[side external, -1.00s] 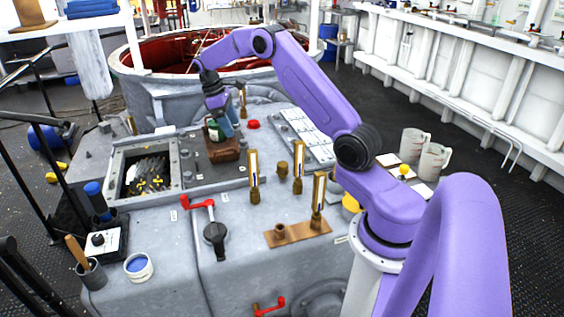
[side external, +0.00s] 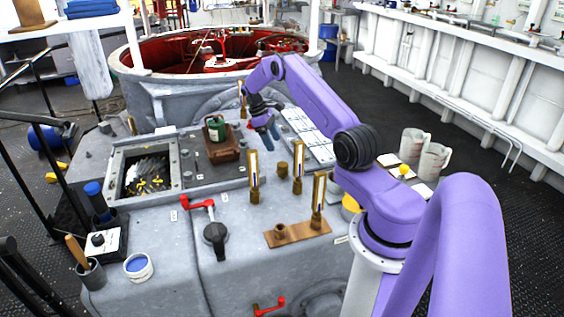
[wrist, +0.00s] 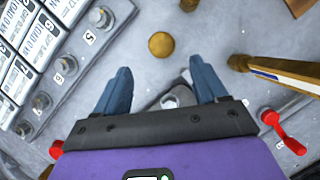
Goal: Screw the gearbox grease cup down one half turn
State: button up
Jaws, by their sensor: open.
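A round brass cup (side external: 283,169), which looks like the grease cup, stands upright on the grey gearbox casing. In the wrist view its round brass top (wrist: 161,44) lies just beyond my fingertips, roughly centred between them. My gripper (side external: 268,136) is open and empty, with blue fingers pointing down. It is behind and above the cup in the side view, apart from it. In the wrist view my gripper (wrist: 160,68) has its two fingers spread wide. Whether the cup's thread shows cannot be told.
Brass-framed sight gauges (side external: 253,177) stand upright around the cup. One gauge (wrist: 275,68) reaches in from the right. White labelled plates (side external: 306,138) lie behind. A green jar (side external: 215,128) sits on a brown tray (side external: 222,157). A red-handled lever (side external: 200,204) is in front.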

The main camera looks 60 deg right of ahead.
aim_at(283, 164)
jog(key=x, duration=1)
jog(key=c, duration=1.1)
